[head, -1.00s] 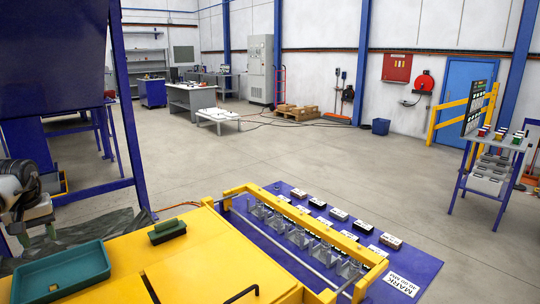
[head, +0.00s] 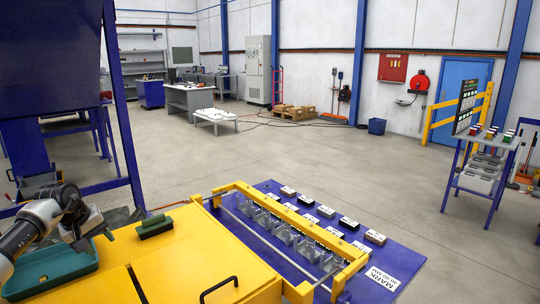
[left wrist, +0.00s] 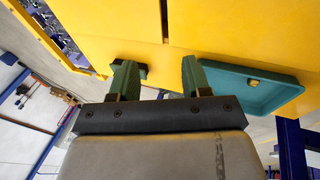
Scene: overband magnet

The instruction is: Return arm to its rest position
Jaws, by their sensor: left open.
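My left gripper (head: 82,228) is in the head view at the lower left, above the back of the teal tray (head: 60,272). In the left wrist view its two green fingers (left wrist: 157,80) stand apart with nothing between them. The tray also shows there on the right (left wrist: 235,88), with a small brass-coloured piece (left wrist: 254,83) in it. A green block with a dark base (head: 155,226) sits on the yellow housing (head: 170,262), right of the gripper. In the wrist view it is partly hidden behind the left-hand finger. My right gripper is not in view.
A yellow frame (head: 300,228) with a row of metal parts lies over a blue board (head: 385,262) carrying several small blocks and labels. A blue post (head: 122,105) stands behind my left arm. A blue-legged stand (head: 480,180) is at right. The middle floor is clear.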

